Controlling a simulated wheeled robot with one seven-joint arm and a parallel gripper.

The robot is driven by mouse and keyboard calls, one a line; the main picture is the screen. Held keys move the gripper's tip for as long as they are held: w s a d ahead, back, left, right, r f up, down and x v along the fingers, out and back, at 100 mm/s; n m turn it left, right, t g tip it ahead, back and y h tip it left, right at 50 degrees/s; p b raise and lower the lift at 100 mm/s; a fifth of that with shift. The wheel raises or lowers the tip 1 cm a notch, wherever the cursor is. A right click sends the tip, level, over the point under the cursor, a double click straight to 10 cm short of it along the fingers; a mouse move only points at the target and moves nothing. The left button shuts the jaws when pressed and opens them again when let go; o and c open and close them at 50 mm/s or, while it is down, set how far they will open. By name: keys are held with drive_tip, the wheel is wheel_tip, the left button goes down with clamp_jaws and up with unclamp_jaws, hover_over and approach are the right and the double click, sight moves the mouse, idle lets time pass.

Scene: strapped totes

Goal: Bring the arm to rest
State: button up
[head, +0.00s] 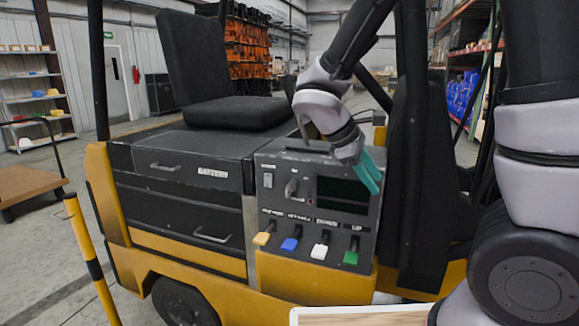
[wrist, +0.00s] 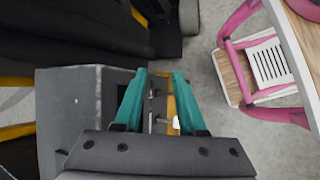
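My gripper (head: 371,178) has teal fingers and hangs at the right part of a dark control panel (head: 283,215) on a yellow and black forklift, in front of its dark screen (head: 342,197). In the wrist view, the two fingers of my gripper (wrist: 159,75) stand apart with nothing held between them. Parts of the panel and a white lever knob (wrist: 176,124) show beyond the gap. I cannot tell whether the fingers touch the panel. My arm reaches down to the panel from above.
The panel has yellow, blue, white and green levers (head: 350,257) below the fingers. A black seat (head: 210,115) is to the left. A yellow-black post (head: 88,255) and a cart (head: 25,183) stand further left. A pink-framed object (wrist: 233,50) is at right in the wrist view.

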drive_tip(key=s+d+r+m+t+y, duration=0.2)
drive_tip(key=s+d+r+m+y, duration=0.1)
drive_tip(key=r+m, duration=0.5)
drive_tip(key=s+d+r+m+t+y, duration=0.3)
drive_tip(key=r+m+y, duration=0.3)
drive_tip(key=r+m, duration=0.2)
drive_tip(key=shift+s+r+t, duration=0.3)
drive_tip(key=shift+s+r, duration=0.2)
drive_tip(key=shift+d, duration=0.1)
